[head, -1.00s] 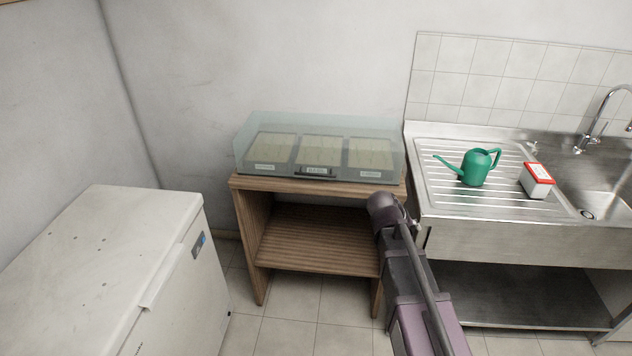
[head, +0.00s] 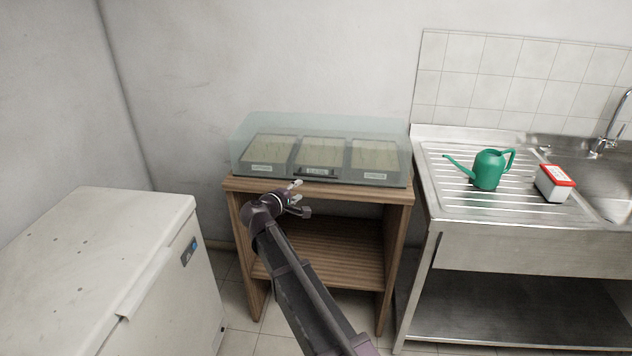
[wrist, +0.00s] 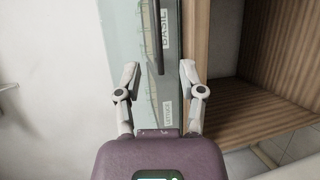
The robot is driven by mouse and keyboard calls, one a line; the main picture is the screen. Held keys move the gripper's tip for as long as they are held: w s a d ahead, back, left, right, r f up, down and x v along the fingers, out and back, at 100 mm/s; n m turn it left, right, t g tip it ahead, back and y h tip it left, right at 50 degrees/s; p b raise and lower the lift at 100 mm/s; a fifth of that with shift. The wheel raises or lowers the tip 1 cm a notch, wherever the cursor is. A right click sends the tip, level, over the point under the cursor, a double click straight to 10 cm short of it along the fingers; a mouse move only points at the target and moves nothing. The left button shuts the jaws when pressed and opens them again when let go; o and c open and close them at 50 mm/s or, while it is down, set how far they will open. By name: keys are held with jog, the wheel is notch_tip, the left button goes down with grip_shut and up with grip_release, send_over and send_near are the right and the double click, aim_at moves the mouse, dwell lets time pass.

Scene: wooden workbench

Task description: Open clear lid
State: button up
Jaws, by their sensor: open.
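The clear lid (head: 375,128) is a pale, see-through box cover closed over three labelled trays on the wooden bench. A dark handle (head: 316,172) sits low on its front, at the middle. In the wrist view the lid's front (wrist: 121,45) runs up the picture, with the handle (wrist: 157,35) at top centre and labels beside it. My gripper (head: 300,198) is open and empty, in front of the bench's top edge, below and a little left of the handle. In the wrist view its two fingers (wrist: 160,78) are spread apart, with the handle beyond them.
The wooden bench (head: 232,186) has an open shelf below. A white chest freezer (head: 90,235) stands at left. At right, a steel sink unit (head: 480,232) carries a green watering can (head: 488,170) and a red-and-white box (head: 555,184). The floor before the bench is partly free.

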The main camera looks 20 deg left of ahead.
aim_at(314, 175)
jog(key=shift+s+a, duration=0.15)
jog(key=shift+a, duration=0.55)
jog(key=b+x, duration=0.1)
jog(key=x, duration=0.6)
jog(key=b+x, duration=0.1)
jog(key=x, duration=0.6)
jog(key=shift+a+r, duration=0.15)
jog(key=shift+r, duration=0.05)
jog(key=shift+c, duration=0.2)
grip_shut()
jog(key=shift+a, duration=0.35)
jog(key=shift+d, duration=0.25)
jog(key=shift+r, duration=0.15)
